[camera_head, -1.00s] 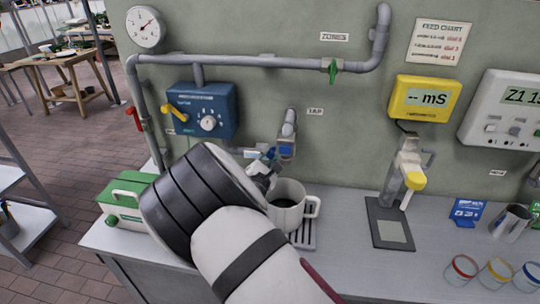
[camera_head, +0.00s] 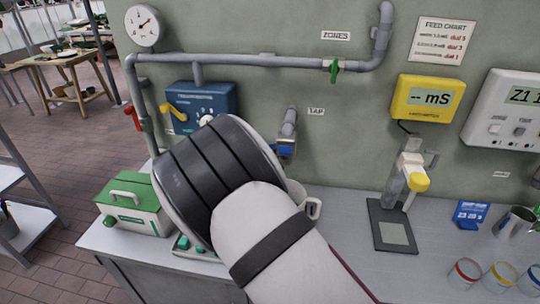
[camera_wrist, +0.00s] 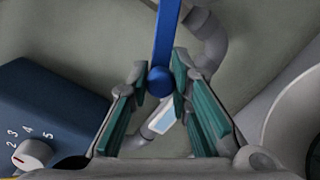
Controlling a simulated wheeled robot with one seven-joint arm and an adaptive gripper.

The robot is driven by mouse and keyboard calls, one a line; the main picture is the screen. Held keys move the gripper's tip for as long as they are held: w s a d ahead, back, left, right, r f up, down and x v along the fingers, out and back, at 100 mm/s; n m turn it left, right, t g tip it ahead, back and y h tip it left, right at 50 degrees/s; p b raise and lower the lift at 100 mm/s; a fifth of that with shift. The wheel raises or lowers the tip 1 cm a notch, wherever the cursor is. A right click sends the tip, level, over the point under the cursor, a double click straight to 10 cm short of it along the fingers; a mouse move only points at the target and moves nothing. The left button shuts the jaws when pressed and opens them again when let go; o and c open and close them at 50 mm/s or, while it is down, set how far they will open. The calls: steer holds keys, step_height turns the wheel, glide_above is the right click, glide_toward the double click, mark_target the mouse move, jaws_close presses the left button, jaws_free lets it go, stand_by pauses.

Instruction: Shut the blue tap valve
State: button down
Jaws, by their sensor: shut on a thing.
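The grey tap (camera_head: 289,122) comes out of the wall under the TAP label, with the blue valve body (camera_head: 286,151) at its lower part. In the wrist view the blue valve lever (camera_wrist: 167,30) hangs down from the top edge and ends in a round blue knob. My gripper (camera_wrist: 158,80) is shut on the knob, with a green-padded finger at each side. The grey pipe (camera_wrist: 205,40) shows behind the lever.
A white mug (camera_head: 313,207) stands below the tap, mostly hidden by my arm. A blue dial box (camera_head: 203,102) is on the wall at left, close beside my gripper in the wrist view (camera_wrist: 45,120). A green-lidded box (camera_head: 134,207) stands on the bench at left.

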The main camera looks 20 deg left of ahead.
steer(key=r+m+b, duration=0.2)
steer(key=m, duration=0.1)
steer(key=shift+w+a, duration=0.1)
steer(key=shift+a, duration=0.2)
steer(key=shift+r+m+b, duration=0.7)
steer(key=shift+m+b, duration=0.3)
steer(key=c, duration=1.4)
jaws_free()
steer(key=shift+c, duration=0.2)
steer(key=shift+s, duration=0.2)
steer(key=shift+s, duration=0.2)
steer(key=s+d, duration=0.2)
steer(key=s, duration=0.9)
steer(key=shift+s+r, duration=0.2)
steer(key=shift+r, duration=0.1)
